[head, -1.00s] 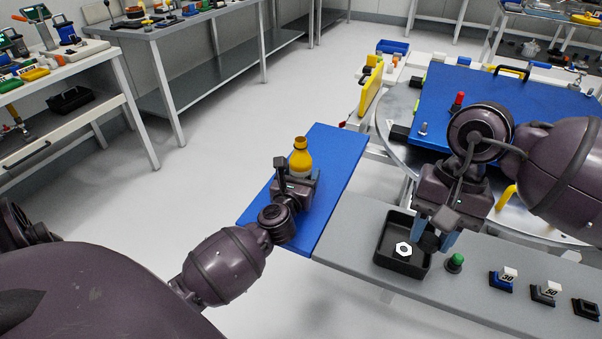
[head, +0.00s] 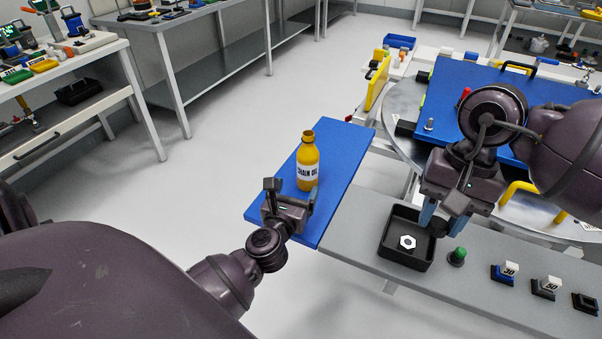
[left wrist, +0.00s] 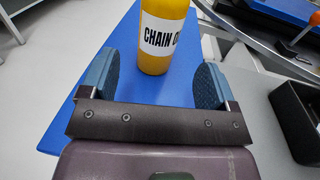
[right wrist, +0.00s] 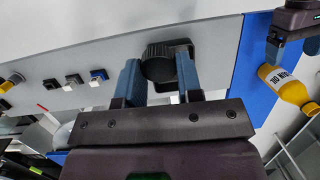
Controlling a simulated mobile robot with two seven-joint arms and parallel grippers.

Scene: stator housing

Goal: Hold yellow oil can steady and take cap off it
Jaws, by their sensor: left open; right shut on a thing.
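The yellow oil can (head: 308,165), labelled CHAIN OIL, stands upright on the blue mat (head: 345,150) with its neck uncapped. It also shows in the left wrist view (left wrist: 160,60) and the right wrist view (right wrist: 290,85). My left gripper (head: 291,192) is open just on the near side of the can, its fingers apart from it. My right gripper (head: 440,219) is shut on a round black cap (right wrist: 158,64) above the black tray. The cap is mostly hidden by the fingers in the head view.
The black tray (head: 387,248) on the grey bench holds a hex nut (head: 408,242). A green button (head: 458,256) and several small blocks stand right of it. A turntable with a blue plate (head: 455,85) lies behind. Bare floor is left of the mat.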

